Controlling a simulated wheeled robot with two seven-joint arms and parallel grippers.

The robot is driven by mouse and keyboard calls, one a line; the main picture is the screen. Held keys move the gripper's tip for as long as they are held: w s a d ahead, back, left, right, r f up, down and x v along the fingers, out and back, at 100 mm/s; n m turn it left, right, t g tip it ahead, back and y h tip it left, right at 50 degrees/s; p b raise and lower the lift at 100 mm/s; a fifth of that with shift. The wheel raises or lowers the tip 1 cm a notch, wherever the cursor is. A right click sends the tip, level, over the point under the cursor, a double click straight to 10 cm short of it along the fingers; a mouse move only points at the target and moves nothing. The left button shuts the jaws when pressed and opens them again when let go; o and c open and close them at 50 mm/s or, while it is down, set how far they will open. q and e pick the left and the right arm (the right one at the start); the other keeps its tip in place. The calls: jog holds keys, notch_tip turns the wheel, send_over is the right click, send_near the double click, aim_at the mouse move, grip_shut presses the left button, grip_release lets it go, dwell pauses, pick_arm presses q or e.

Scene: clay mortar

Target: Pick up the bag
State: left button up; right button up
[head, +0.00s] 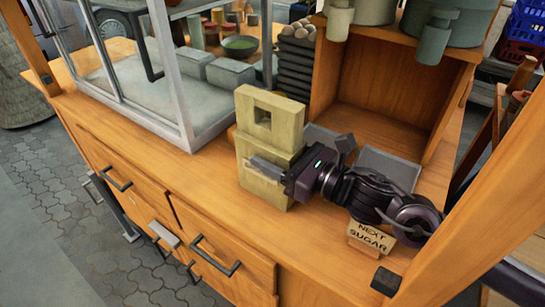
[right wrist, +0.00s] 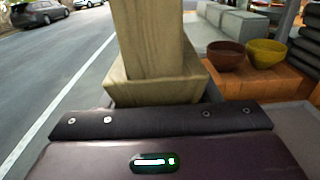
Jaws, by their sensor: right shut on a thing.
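The only thing at my right gripper is a pale, wood-grained upright piece (head: 282,142) with a square hole near its top and a wider lower part; I take it as the bag. It stands on the orange wooden counter near the front edge. My right gripper (head: 262,168) comes in from the right and is shut on its lower part, one grey finger across the front face. In the right wrist view the same piece (right wrist: 155,55) rises just beyond the gripper's dark body; the fingertips are hidden there. I cannot tell whether its base touches the counter. My left gripper is not in view.
A glass case (head: 160,75) stands left of the piece. An open wooden box (head: 385,90) and a stack of dark slabs (head: 295,78) are behind it. A "NEXT SUGAR" sign (head: 371,236) sits below my right arm. Drawers with handles (head: 215,255) front the counter.

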notch_tip(320, 180, up, 18)
send_over(276, 100)
jog(key=shift+p, duration=0.45)
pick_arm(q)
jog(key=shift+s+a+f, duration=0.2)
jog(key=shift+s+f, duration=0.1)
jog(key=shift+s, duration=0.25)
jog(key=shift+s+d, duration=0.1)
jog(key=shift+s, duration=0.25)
